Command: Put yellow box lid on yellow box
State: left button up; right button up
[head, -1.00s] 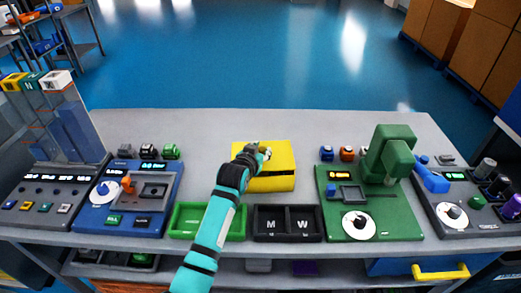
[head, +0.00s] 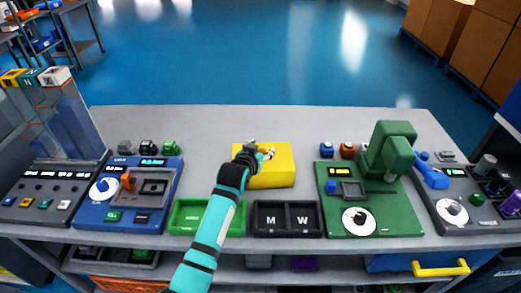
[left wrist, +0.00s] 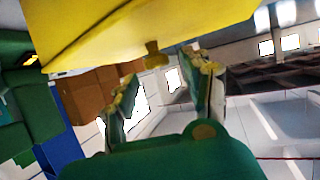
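The yellow box (head: 270,182) stands at the middle of the table with the yellow lid (head: 278,155) on top. No dark gap shows between them at the front. My left gripper (head: 264,152) is at the left part of the lid, partly hidden by its own wrist. In the left wrist view, the gripper (left wrist: 165,85) has its two fingers spread apart with nothing between the tips. The yellow surface (left wrist: 130,25) fills the top of that view, with a small yellow knob (left wrist: 155,55) close to the fingers. My right gripper is not in view.
A green tray (head: 190,217) and a black tray marked M and W (head: 287,218) stand in front of the box. A blue station (head: 125,195) is left, a green press (head: 370,195) right. The table behind the box is clear.

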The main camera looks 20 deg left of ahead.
pick_arm(q)
jog(key=shift+r, duration=0.3)
jog(key=v, duration=1.2)
jog(key=shift+r, duration=0.35)
